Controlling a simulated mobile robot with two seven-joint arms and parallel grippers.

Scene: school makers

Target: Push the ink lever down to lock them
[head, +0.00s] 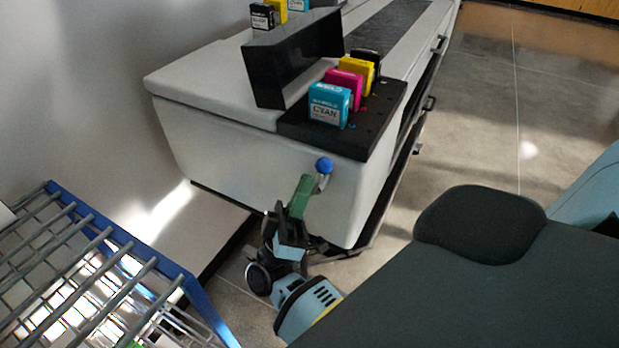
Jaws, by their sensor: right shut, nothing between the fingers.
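The ink lever (324,166) has a blue ball knob and a short grey shaft. It sticks out from the near end of the large white printer (240,160), below the black cartridge tray (362,135). The knob sits at the upper end of the visible shaft. My right gripper (303,190) is shut and empty, with its green fingers pointing up just left of the shaft and below the knob. The fingers overlap the lever in the picture, and I cannot tell whether they touch it. My left gripper is out of view.
Cyan (326,105), magenta (344,88), yellow and black cartridges stand in the tray beside a raised black cover (290,60). More cartridges stand at the far side. A blue-framed wire rack (160,262) is at lower left. Open floor (520,110) lies right of the printer.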

